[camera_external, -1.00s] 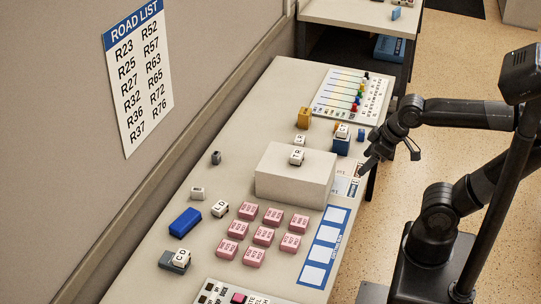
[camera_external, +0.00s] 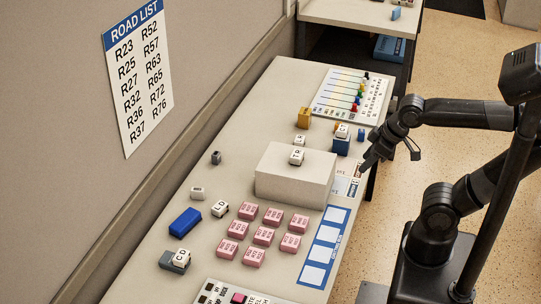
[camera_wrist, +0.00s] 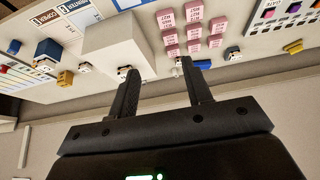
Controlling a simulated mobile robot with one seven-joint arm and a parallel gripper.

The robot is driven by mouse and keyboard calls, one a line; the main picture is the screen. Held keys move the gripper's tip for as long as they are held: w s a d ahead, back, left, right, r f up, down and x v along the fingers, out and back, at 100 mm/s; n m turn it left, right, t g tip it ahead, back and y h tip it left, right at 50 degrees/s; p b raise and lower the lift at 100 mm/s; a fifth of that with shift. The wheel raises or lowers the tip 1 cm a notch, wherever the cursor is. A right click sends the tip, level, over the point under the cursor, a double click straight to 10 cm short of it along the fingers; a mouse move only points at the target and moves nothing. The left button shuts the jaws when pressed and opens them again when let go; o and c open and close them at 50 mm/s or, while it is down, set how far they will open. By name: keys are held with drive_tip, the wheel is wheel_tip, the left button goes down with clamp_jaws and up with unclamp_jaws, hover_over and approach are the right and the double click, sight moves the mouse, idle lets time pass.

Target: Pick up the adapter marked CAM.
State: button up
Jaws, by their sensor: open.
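No label reading CAM is legible in either view. Several small white lettered pieces are on the desk: one marked TR (camera_external: 297,156) on top of the white box, one marked LD (camera_external: 220,209), one marked CO (camera_external: 181,257) on a grey block, and one (camera_external: 342,131) on a blue block. Smaller plain-looking pieces stand near the wall, a dark one (camera_external: 216,158) and a pale one (camera_external: 197,193).
The white box (camera_external: 295,178) is a raised obstacle mid-desk. Several pink blocks (camera_external: 264,236), a blue block (camera_external: 185,222) and a blue-and-white strip (camera_external: 325,245) lie nearer the front. A yellow block (camera_external: 304,117) stands behind. The wall borders the left side.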

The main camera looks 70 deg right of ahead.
drive_tip(key=w+r, duration=0.3)
drive_tip(key=w, duration=1.1)
drive_tip(key=n+g+y, duration=0.1)
drive_tip(key=n, duration=0.1)
hover_over(198, 189)
drive_tip(key=s, duration=0.2)
wheel_tip(198, 189, down, 26)
drive_tip(key=shift+s+a+r, duration=0.1)
drive_tip(key=shift+s+r, duration=0.05)
drive_tip(key=shift+r, duration=0.05)
drive_tip(key=shift+d+x, duration=0.15)
drive_tip(key=shift+x, duration=1.45)
drive_tip(key=shift+d+x, duration=0.1)
drive_tip(key=shift+x, duration=1.5)
drive_tip(key=shift+c, duration=0.3)
